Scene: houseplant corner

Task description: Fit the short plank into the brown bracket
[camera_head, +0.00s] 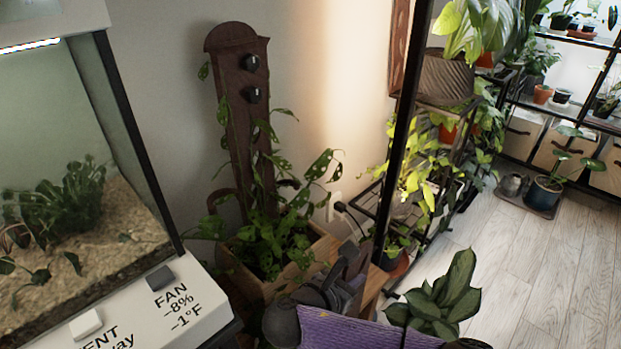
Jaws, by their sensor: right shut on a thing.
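A purple plank (360,332) shows at the bottom edge, cut off by the frame. My right gripper (335,286), dark grey, is at its upper left edge and is shut on it; the fingertips are hard to make out. A tall brown bracket (238,130) with a rounded top and two black knobs stands against the wall, up and left of the plank. Curved brown arms show on both sides near its foot, partly behind leaves. The plank is apart from the bracket. My left gripper is not in view.
A wooden planter (240,280) with a leafy climbing plant stands at the bracket's foot. A glass terrarium (80,190) fills the left. A black plant rack (395,150) stands to the right, with a broad-leaved plant (440,300) in front.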

